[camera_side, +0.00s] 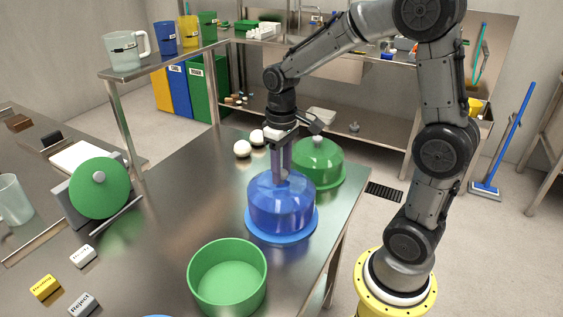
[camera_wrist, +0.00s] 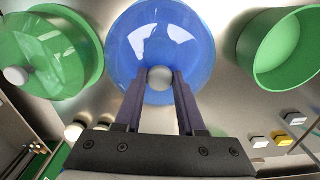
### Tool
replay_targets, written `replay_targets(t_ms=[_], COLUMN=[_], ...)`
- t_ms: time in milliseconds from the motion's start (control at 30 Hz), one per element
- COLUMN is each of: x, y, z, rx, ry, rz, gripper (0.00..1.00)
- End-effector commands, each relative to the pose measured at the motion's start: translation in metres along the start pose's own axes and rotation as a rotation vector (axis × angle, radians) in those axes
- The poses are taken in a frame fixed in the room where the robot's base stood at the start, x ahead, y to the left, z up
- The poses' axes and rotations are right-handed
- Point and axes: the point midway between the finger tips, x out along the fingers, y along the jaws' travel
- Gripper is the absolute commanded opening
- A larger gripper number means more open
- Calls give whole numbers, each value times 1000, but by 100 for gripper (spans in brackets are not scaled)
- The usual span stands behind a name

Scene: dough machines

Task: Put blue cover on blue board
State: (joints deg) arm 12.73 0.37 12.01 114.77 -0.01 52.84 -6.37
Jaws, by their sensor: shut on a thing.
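The translucent blue cover (camera_side: 272,207) is over the round blue board (camera_side: 282,238) near the table's right edge. The board's rim shows all around below the cover. I cannot tell whether the cover rests on it or hangs just above. My gripper (camera_side: 281,174) points straight down with its fingers shut on the cover's knob. In the wrist view the gripper (camera_wrist: 160,78) has a finger on each side of the grey knob (camera_wrist: 160,76), and the blue cover (camera_wrist: 140,35) fills the upper middle.
A green cover (camera_side: 318,160) stands just behind the blue one. An open green bowl (camera_side: 228,280) stands in front. White dough balls (camera_side: 242,149) lie behind to the left. A green disc machine (camera_side: 98,190) and labelled blocks (camera_side: 83,256) are at left. The table's middle is clear.

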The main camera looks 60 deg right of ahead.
Motion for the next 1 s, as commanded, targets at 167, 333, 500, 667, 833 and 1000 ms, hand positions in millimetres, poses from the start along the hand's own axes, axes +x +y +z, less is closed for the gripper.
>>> replay_targets(t_ms=[167, 333, 500, 667, 833, 1000], x=[2, 3, 5, 9, 13, 17], y=[0, 0, 0, 0, 0, 0], z=[0, 0, 0, 0, 0, 0], rx=[0, 0, 0, 0, 0, 0], ry=[1, 1, 1, 0, 1, 0], rz=[0, 0, 0, 0, 0, 0], gripper=[0, 0, 0, 0, 0, 0])
